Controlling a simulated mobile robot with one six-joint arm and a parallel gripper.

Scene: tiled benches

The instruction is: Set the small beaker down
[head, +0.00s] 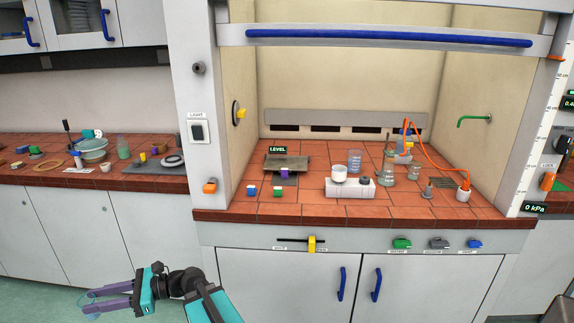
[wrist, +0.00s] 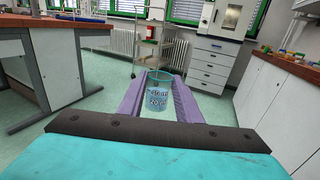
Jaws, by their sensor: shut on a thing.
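The small beaker (wrist: 158,96) is clear glass with dark lettering on its side. In the wrist view it stands upright between the two purple fingers of my gripper, which is shut on it. In the head view my gripper (head: 90,299) is at the lower left, pointing left, in front of the lower cupboards and below the bench top. The beaker shows there only as a faint outline at the fingertips. No surface shows directly under it, only floor beyond.
The fume hood's tiled bench (head: 265,208) holds a white block device (head: 350,189), glassware such as a marked beaker (head: 355,160), a flask (head: 387,168) and small cubes. The left bench (head: 150,186) is cluttered. A wheeled trolley (wrist: 147,42) stands beyond.

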